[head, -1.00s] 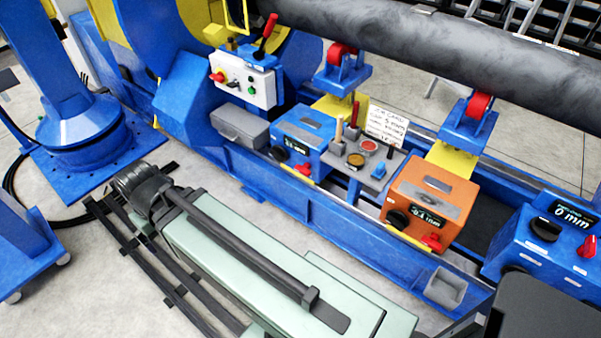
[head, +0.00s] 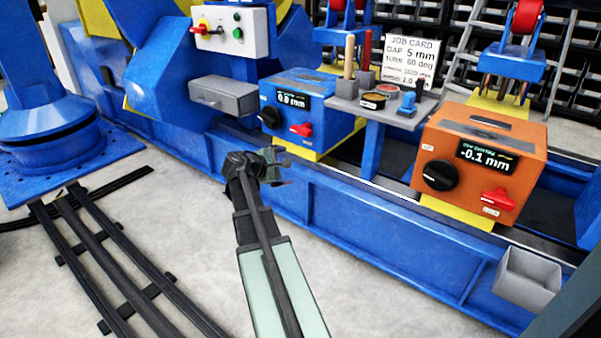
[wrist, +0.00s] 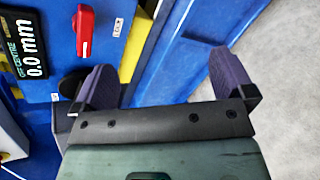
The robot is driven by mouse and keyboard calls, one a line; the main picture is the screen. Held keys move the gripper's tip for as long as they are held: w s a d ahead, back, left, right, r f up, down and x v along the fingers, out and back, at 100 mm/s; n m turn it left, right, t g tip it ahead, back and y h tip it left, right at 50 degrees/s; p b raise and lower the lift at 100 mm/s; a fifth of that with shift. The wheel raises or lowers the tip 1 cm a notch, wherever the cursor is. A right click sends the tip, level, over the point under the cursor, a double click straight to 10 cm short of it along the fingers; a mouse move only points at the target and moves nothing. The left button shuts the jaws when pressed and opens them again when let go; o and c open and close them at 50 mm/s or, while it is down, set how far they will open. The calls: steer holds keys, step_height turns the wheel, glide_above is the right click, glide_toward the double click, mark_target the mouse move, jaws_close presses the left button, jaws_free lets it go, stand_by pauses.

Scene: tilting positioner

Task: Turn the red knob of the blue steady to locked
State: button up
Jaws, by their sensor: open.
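The blue steady (head: 318,88) stands on the blue bed in the head view, its display reading 0.0 mm. Its red knob (head: 301,130) is on the front face, right of a black knob (head: 270,117). The red knob's handle lies roughly level along the face. In the wrist view the red knob (wrist: 84,32) is at the upper left, beside a small white label too small to read. My gripper (head: 277,170) is open and empty, below and in front of the steady, apart from the red knob. In the wrist view one finger partly covers the black knob.
An orange steady (head: 480,130) with its own red knob stands to the right. A grey drawer box (head: 224,97) is to the left. A grey bin (head: 527,278) hangs on the bed's front.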

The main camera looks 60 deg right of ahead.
mark_target(298, 130)
steer(key=w+d+r+n+t+h+p, duration=0.2)
steer(key=w+d+r+n+h, duration=0.3)
steer(key=n, duration=0.7)
steer(key=d, duration=1)
steer(key=shift+s+d, duration=0.35)
steer(key=shift+d, duration=0.05)
steer(key=c, duration=0.7)
steer(key=shift+c, duration=0.2)
